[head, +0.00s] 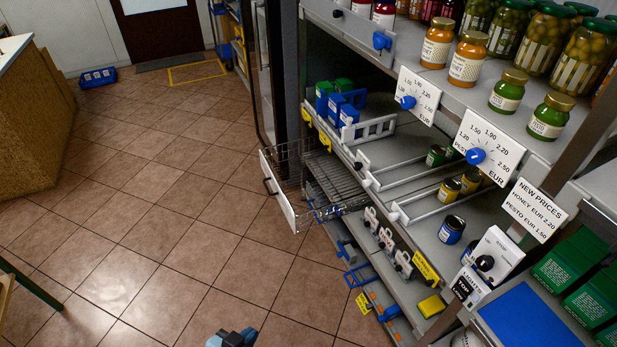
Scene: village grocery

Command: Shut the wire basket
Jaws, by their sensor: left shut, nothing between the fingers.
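The wire basket (277,190) is pulled out from the lower part of the shelf unit and juts over the floor. Wire sides run back from the panel to the shelf. My left gripper (232,338) shows only in part at the bottom edge of the head view, blue and grey. It is shut and empty, well below the basket in the picture and apart from it. My right gripper is not in view.
The shelf unit (420,190) fills the right side, with jars, price dials and lower bays. Blue rails (358,274) stick out low below the basket. A wooden counter (32,125) stands at the left. The tiled floor (190,240) between them is clear.

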